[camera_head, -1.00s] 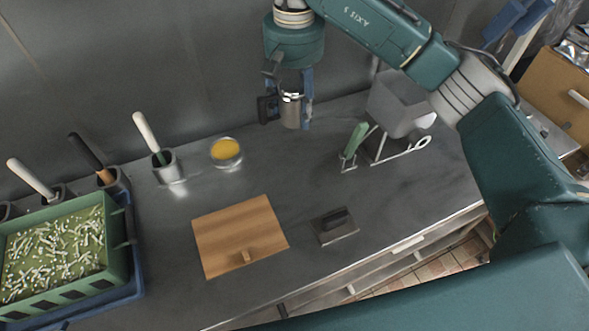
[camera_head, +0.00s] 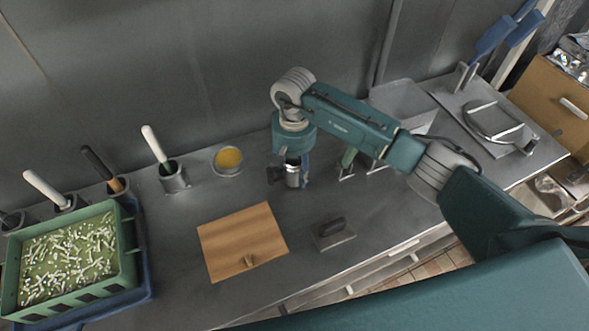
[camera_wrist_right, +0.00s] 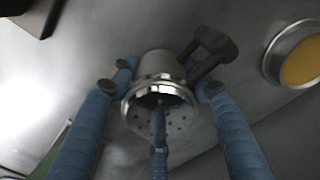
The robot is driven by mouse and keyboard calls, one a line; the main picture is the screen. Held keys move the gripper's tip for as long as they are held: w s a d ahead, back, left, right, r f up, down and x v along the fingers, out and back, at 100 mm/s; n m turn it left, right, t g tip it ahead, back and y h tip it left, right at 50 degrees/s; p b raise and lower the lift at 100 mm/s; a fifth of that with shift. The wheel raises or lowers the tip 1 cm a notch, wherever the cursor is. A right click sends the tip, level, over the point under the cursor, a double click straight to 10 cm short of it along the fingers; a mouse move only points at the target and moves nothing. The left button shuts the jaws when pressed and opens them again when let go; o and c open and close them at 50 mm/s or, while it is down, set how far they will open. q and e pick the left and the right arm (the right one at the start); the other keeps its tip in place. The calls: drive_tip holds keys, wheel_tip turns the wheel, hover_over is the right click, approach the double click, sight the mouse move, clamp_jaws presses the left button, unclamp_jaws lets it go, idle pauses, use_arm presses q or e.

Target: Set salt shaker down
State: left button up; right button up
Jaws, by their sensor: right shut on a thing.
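The salt shaker (camera_head: 292,177) is a small silver metal cylinder with a dark handle on its left side in the head view. My right gripper (camera_head: 291,168) points down and is shut on it, close to the grey metal counter (camera_head: 300,215). In the right wrist view the shaker (camera_wrist_right: 160,92) sits between the blue fingers of the gripper (camera_wrist_right: 160,110), with its holed top toward the camera and its black handle to the right. I cannot tell whether its base touches the counter. My left gripper is not in view.
A bowl of yellow contents (camera_head: 228,160) stands left of the shaker. A wooden board (camera_head: 242,240) and a flat metal tool with a dark handle (camera_head: 332,233) lie in front. A green crate (camera_head: 126,255) is at left. Holders with handled tools line the back left.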

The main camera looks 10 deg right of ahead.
drive_tip(key=shift+f, duration=0.45)
drive_tip(key=shift+f, duration=0.1)
drive_tip(key=shift+f, duration=0.15)
drive_tip(key=o, duration=1.2)
